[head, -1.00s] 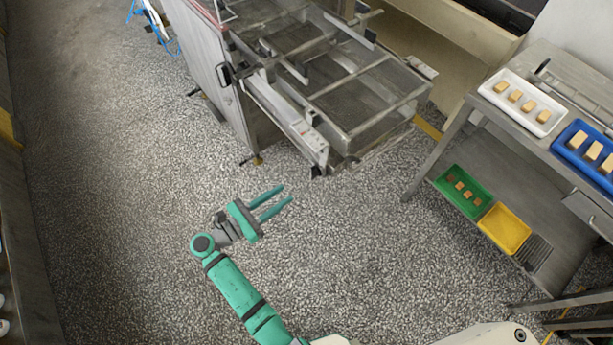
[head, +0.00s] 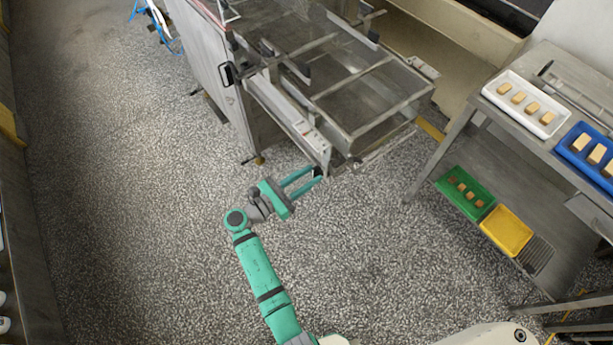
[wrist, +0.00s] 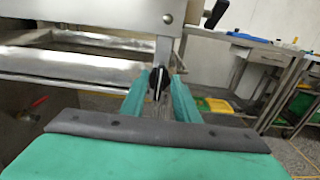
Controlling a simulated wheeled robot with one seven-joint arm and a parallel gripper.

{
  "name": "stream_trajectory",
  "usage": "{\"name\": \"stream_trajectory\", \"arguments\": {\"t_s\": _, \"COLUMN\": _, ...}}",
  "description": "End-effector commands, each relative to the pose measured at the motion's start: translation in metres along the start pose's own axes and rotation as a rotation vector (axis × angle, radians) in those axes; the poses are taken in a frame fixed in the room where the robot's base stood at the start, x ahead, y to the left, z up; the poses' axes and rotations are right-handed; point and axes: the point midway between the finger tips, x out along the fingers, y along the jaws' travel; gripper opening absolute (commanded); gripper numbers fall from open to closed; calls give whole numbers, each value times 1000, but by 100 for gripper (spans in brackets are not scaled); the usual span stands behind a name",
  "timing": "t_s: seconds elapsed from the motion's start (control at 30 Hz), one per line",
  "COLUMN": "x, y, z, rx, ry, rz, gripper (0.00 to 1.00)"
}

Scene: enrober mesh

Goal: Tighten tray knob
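The tray knob (head: 317,172) is a small dark knob at the near lower corner of the machine's mesh tray frame (head: 345,128). In the wrist view the black knob (wrist: 158,83) stands upright below a light metal bracket. My gripper (head: 313,177) has its two teal fingers apart and pointing at the knob. In the wrist view my gripper (wrist: 160,80) has one finger on each side of the knob, with the knob near the tips. I cannot tell whether either finger touches it.
The enrober (head: 215,75) stands at the upper left of the tray frame. At right is a metal table (head: 480,105) with a white tray (head: 525,103) and blue tray (head: 590,155); green (head: 466,193) and yellow (head: 507,230) trays sit below. The speckled floor (head: 380,255) is clear.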

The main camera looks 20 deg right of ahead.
Motion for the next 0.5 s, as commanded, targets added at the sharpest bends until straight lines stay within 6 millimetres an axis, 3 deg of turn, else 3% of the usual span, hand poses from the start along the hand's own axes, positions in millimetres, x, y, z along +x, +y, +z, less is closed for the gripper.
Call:
{"name": "stream_trajectory", "arguments": {"t_s": 0.2, "x": -3, "y": 2, "z": 0, "rx": 0, "ry": 0, "rz": 6, "gripper": 28}}
{"name": "stream_trajectory", "arguments": {"t_s": 0.23, "x": -3, "y": 2, "z": 0, "rx": 0, "ry": 0, "rz": 7, "gripper": 26}}
{"name": "stream_trajectory", "arguments": {"t_s": 0.33, "x": -4, "y": 3, "z": 0, "rx": 0, "ry": 0, "rz": 9, "gripper": 2}}
{"name": "stream_trajectory", "arguments": {"t_s": 0.5, "x": -5, "y": 3, "z": 0, "rx": 0, "ry": 0, "rz": 9, "gripper": 0}}
